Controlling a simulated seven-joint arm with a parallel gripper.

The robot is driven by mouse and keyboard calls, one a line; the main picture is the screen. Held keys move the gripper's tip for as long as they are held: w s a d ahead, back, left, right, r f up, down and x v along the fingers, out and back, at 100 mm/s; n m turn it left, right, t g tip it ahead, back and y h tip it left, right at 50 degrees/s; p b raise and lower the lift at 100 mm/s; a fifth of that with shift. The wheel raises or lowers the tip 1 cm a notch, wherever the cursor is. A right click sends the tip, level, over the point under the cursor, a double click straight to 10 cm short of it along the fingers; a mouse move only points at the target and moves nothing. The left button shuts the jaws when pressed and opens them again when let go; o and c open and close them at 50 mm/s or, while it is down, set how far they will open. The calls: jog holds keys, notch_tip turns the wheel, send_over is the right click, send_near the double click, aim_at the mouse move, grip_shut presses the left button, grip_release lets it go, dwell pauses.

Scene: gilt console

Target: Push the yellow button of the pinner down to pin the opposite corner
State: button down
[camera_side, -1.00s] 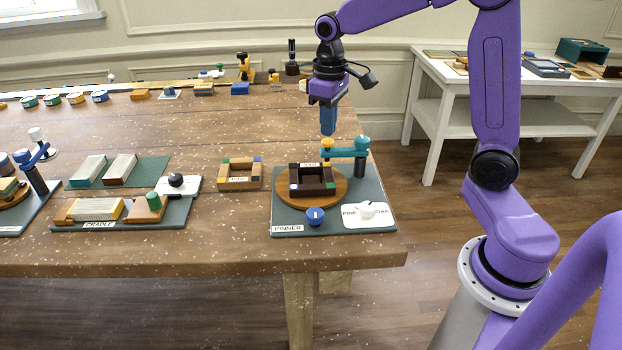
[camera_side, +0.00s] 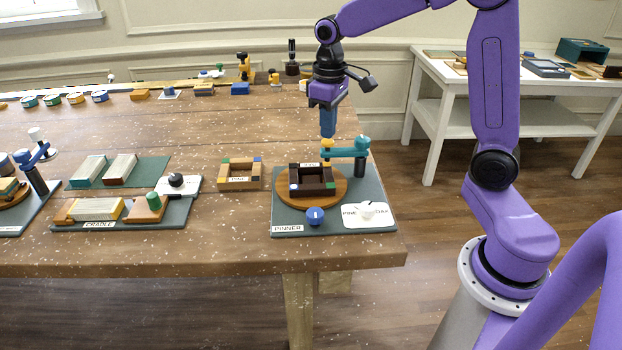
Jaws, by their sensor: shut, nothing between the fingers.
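The pinner (camera_side: 285,217) is a dark green base plate near the table's right front corner. A round wooden turntable (camera_side: 341,195) on it carries a dark brown frame (camera_side: 312,187) with a small blue spot at its front left corner. A teal arm (camera_side: 346,152) on a post reaches left over the frame's back right corner. The yellow button (camera_side: 327,143) sits at the arm's left end. My gripper (camera_side: 328,133) is shut and empty, pointing down, with its blue fingertips just above the button. I cannot tell whether they touch it.
A blue knob (camera_side: 315,216) and a white PINK/OAK selector plate (camera_side: 378,222) are at the pinner's front. A light wooden frame (camera_side: 240,185) lies to its left. The green cradle station (camera_side: 165,216) is farther left. Blocks line the table's back.

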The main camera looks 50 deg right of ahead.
jog(key=shift+f, duration=1.05)
dwell(0.4)
jog(key=shift+r, duration=3.55)
jog(key=s+a+f+n, duration=0.3)
jog(key=s+a+n, duration=0.35)
jog(key=s, duration=0.65)
jog(key=s+a+f+n, duration=0.1)
jog(key=s+f+n, duration=0.2)
jog(key=s, duration=1)
jog(key=shift+s+a+f, duration=0.15)
jog(key=shift+s+f, duration=0.05)
jog(key=shift+f, duration=0.6)
